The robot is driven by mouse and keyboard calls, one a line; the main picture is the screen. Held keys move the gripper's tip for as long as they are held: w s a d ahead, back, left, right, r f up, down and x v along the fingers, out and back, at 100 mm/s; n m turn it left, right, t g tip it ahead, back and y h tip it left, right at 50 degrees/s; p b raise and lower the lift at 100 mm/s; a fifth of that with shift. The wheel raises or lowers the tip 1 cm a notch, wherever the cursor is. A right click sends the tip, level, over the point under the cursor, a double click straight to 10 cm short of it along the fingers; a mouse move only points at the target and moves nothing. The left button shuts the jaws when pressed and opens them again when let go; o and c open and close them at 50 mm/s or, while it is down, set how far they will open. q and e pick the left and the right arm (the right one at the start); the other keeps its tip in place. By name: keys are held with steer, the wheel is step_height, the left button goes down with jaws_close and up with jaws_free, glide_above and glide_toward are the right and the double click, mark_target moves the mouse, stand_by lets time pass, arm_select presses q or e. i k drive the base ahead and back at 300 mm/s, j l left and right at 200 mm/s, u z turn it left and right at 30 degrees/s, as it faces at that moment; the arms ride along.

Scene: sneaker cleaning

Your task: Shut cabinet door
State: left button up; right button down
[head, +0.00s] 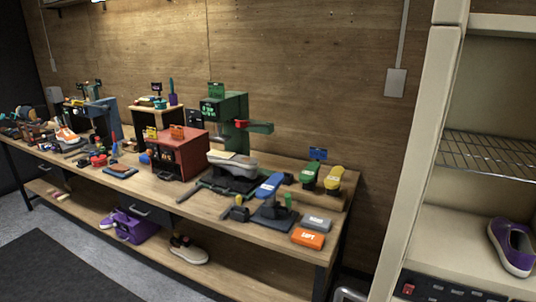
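The beige cabinet (413,165) stands at the right edge of the head view, and its front is open. A wire rack (485,150) crosses its inside. A purple sneaker (513,247) with a white sole sits in the lower compartment, partly cut off by the picture's edge. A dark panel with a red switch (408,289) runs below that compartment. I cannot make out a separate door panel; it may be out of the picture. Neither of my grippers shows.
A long wooden workbench (265,237) runs along the wall, crowded with tools, a red box (178,152), a green machine (226,108) and brushes. Its lower shelf (228,268) holds shoes. A metal loop (350,294) shows at the bottom edge. Grey floor lies front left.

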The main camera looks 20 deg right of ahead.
mark_target(450, 19)
steer(key=i+z, duration=0.2)
steer(key=z, duration=0.3)
steer(key=i+j+z, duration=0.15)
steer(key=z, duration=0.35)
steer(key=i+j+z, duration=0.1)
steer(key=z, duration=0.35)
steer(key=i+j+z, duration=0.1)
steer(key=j+z, duration=0.25)
steer(key=z, duration=0.15)
steer(key=i+j+z, duration=0.1)
steer(key=j+z, duration=0.15)
steer(key=z, duration=0.25)
